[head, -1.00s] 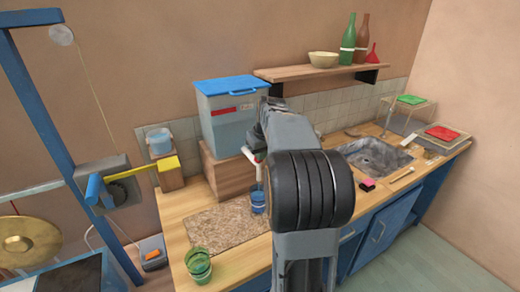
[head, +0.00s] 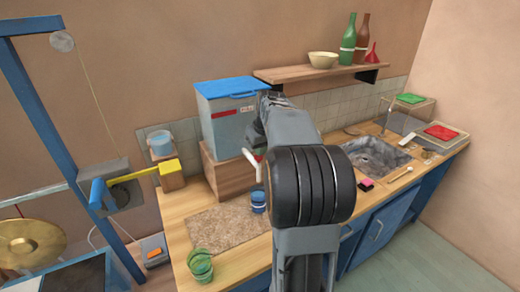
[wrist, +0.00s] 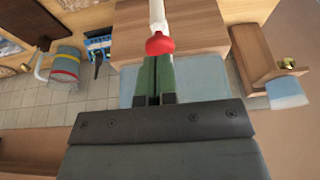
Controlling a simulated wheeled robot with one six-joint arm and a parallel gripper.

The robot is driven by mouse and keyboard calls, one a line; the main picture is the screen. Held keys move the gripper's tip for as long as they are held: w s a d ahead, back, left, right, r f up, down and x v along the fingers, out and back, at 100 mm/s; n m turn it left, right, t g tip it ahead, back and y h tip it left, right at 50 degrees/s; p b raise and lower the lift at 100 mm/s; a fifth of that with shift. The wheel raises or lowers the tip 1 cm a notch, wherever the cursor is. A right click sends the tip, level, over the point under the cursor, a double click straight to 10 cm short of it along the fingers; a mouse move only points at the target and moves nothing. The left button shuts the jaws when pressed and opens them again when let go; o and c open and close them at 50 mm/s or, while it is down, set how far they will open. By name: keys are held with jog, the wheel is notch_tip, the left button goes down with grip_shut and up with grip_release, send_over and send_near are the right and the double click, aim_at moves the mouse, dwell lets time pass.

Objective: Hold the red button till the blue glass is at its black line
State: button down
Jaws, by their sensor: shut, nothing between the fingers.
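The red button (wrist: 160,44) sits at the root of a white spout (wrist: 157,12) in the wrist view. My gripper (wrist: 157,62) is shut and empty, its green fingertips right at the button. I cannot tell whether they press it. In the head view the button and fingertips are hidden by my arm, and part of the white spout (head: 252,160) shows. The blue glass (head: 258,204) stands on the counter below the spout, partly hidden by my arm. Its black line and its liquid level cannot be made out.
The blue-lidded tank (head: 228,120) stands on a wooden block (head: 225,176). Green glasses (head: 200,266) stand by a speckled mat (head: 215,232) at the counter's front left. A sink (head: 375,157) lies to the right. A shelf (head: 300,74) with bottles hangs above.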

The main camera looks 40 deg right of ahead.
jog(key=b+v, duration=0.1)
jog(key=v, duration=1)
jog(key=shift+r, duration=0.15)
jog(key=shift+w+d, duration=0.1)
jog(key=s+a+f, duration=0.7)
jog(key=a+f, duration=0.1)
jog(key=a, duration=0.3)
jog(key=s+a+f+n, duration=0.1)
jog(key=s+a+f, duration=0.6)
jog(key=a, duration=0.5)
jog(key=shift+f+t, duration=0.4)
jog(key=shift+f, duration=0.2)
jog(key=shift+d, duration=0.1)
